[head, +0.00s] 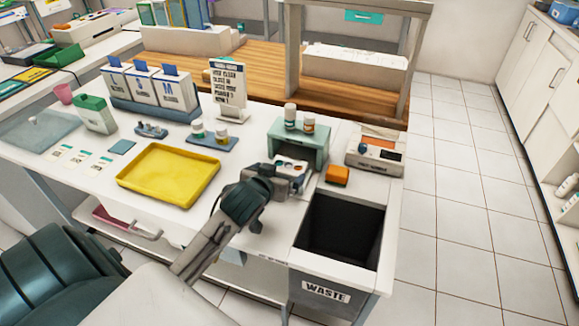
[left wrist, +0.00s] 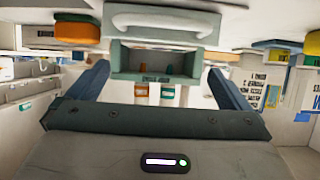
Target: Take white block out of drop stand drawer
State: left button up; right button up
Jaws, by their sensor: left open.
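The green drop stand (head: 312,148) stands at the right end of the white counter, with small bottles on top. Its drawer (head: 297,168) is pulled out toward me. In the left wrist view, which looks upside down, the white drawer handle (left wrist: 165,20) and the stand's dark opening (left wrist: 160,60) lie ahead of my fingers. My left gripper (head: 276,178) is open at the drawer's front; its spread blue fingers also show in the left wrist view (left wrist: 158,70). I cannot make out the white block; the drawer's inside is partly hidden. My right gripper is not in view.
An orange block (head: 337,175) and a white device (head: 376,150) stand right of the stand. The open waste bin (head: 326,291) is just in front. A yellow tray (head: 169,176) lies to the left, with a sign (head: 228,90) behind.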

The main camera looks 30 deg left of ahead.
aim_at(290, 165)
pick_arm(q)
jog(key=x, duration=0.3)
jog(key=shift+f, duration=0.15)
jog(key=x, duration=0.4)
jog(key=shift+w+d+f+p, duration=0.15)
jog(key=shift+f+p, duration=0.1)
jog(key=shift+p, duration=0.1)
jog(key=shift+c, duration=1.3)
jog(key=c, duration=0.7)
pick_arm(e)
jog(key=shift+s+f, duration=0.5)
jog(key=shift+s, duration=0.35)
pick_arm(q)
jog(key=shift+r, duration=0.1)
